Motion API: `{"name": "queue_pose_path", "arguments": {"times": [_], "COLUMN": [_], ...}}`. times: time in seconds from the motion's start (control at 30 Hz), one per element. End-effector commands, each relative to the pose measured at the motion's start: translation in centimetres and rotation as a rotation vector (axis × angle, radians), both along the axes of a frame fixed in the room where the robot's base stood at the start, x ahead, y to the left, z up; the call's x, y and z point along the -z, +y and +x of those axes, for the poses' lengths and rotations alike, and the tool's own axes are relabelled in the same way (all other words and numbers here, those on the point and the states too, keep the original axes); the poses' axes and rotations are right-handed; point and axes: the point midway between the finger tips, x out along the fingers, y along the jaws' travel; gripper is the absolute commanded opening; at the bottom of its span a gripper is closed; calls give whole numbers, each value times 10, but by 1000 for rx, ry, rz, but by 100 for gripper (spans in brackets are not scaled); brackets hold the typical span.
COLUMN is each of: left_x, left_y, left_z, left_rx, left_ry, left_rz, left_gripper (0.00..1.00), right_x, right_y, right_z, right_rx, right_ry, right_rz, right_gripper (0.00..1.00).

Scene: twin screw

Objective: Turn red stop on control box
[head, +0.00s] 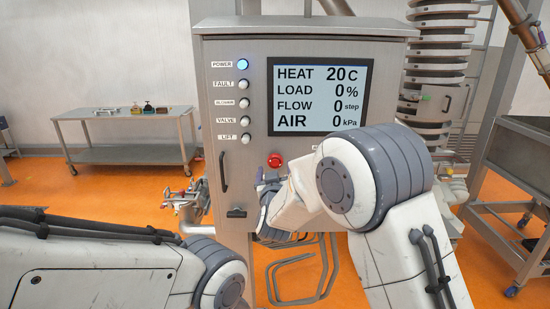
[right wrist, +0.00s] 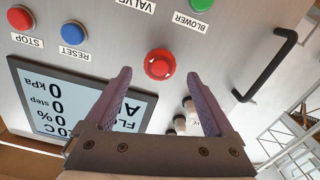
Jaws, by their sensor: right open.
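The control box (head: 300,30) is a grey metal cabinet with a display. In the head view a red mushroom button (head: 275,160) sits below the screen. The right wrist view, upside down, shows this large red button (right wrist: 158,64) on a red base, beyond and between my right gripper's fingertips (right wrist: 159,75). The fingers are open and empty; contact with it cannot be told. A smaller red button (right wrist: 20,17) labelled STOP lies at the upper left there; my right arm hides it in the head view. My left arm shows at lower left, its gripper out of view.
In the right wrist view a blue RESET button (right wrist: 74,33), a green BLOWER button (right wrist: 201,4) and a black handle (right wrist: 266,66) share the panel. A metal table (head: 125,117) with small items stands at left. A ribbed column (head: 440,70) stands right of the box.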

Motion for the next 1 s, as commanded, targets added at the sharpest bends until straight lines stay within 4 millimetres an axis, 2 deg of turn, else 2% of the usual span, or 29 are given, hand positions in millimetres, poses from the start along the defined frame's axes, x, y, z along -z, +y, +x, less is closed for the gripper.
{"name": "queue_pose_path", "arguments": {"times": [0.03, 0.2, 0.57, 0.67, 0.7, 0.8, 1.0], "left_x": [-9, -17, -18, -18, -18, -18, -14], "left_y": [0, 0, 0, 0, 0, 0, 0], "left_z": [0, 0, 0, 0, 0, 0, 0], "left_rx": [1, 1, 1, 1, 1, 1, 1], "left_ry": [0, 0, 0, 0, 0, 0, 0], "left_rz": [0, 0, 0, 0, 0, 0, 0], "left_gripper": [50, 50, 50, 50, 50, 50, 50], "right_x": [-3, -2, 1, 1, 1, 0, 2], "right_y": [-1, 0, 0, 0, 0, 0, 0], "right_z": [9, 27, 33, 33, 33, 33, 32], "right_rx": [2, 0, -1, -1, -1, -1, -1], "right_ry": [3, 1, 1, 1, 1, 1, 1], "right_rz": [-1, 0, 0, 0, 0, 0, 14], "right_gripper": [88, 88, 88, 54, 39, 2, 2]}}
